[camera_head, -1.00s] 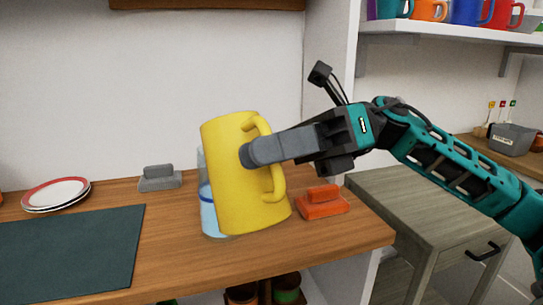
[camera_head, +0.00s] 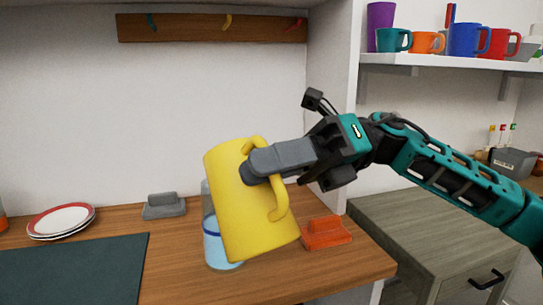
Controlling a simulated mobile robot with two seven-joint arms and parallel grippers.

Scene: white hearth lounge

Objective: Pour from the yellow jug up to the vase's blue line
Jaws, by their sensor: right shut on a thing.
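The yellow jug (camera_head: 245,205) is held by my right gripper (camera_head: 262,165), which is shut on it at the upper part near the handle. The jug is tilted, its rim leaning to the left. The clear vase (camera_head: 212,250) stands on the wooden counter behind the jug, which hides most of it. A blue line (camera_head: 211,233) shows on the vase's left side, with pale blue liquid below it. The liquid's top is close to the line, but the exact level is hard to tell. No stream is visible. My left gripper is not in view.
An orange block with a grip (camera_head: 326,233) sits right of the jug, and a grey one (camera_head: 163,206) sits at the back left. Stacked plates (camera_head: 62,221) and a dark mat (camera_head: 70,272) occupy the left counter. A shelf of mugs (camera_head: 440,62) is upper right.

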